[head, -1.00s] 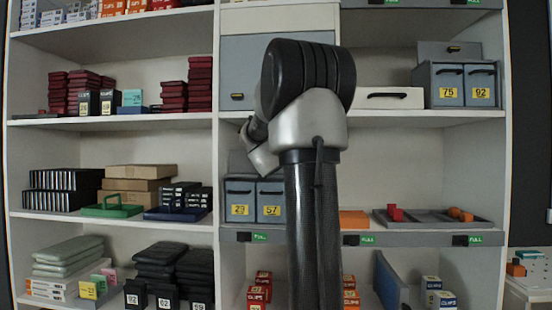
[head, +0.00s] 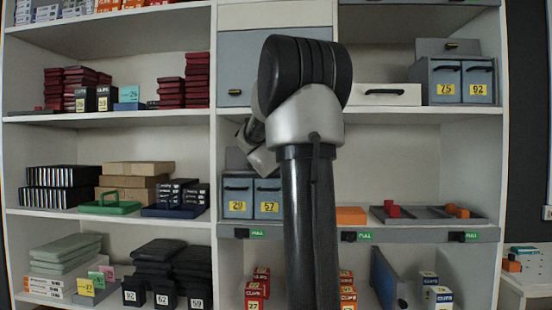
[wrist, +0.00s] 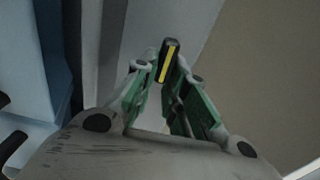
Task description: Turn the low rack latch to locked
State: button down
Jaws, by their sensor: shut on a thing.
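A black latch handle with a yellow stripe (wrist: 170,50) is in the upper middle of the wrist view. It stands nearly upright there, with its top leaning slightly right. My gripper (wrist: 168,74) has its green-padded fingers on both sides of this handle and is shut on it. A grey surface (wrist: 185,22) lies behind the handle. In the head view my arm covers the place where the gripper is, so the latch and fingertips are hidden there. I cannot tell from these frames which mark the latch points to.
Grey bins (head: 238,197) with black handles stand left of my arm. Blue-grey bodies (wrist: 35,75) fill the wrist view's left side. An orange block (head: 351,216) and a grey tray (head: 425,214) lie right of my arm. A blue panel (head: 384,278) leans below them.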

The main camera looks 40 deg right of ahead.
jog(key=shift+f, duration=0.15)
dwell(0.4)
jog(key=c, duration=1.4)
grip_release()
jog(key=shift+c, duration=0.2)
jog(key=v, duration=1.2)
jog(key=shift+s, duration=0.1)
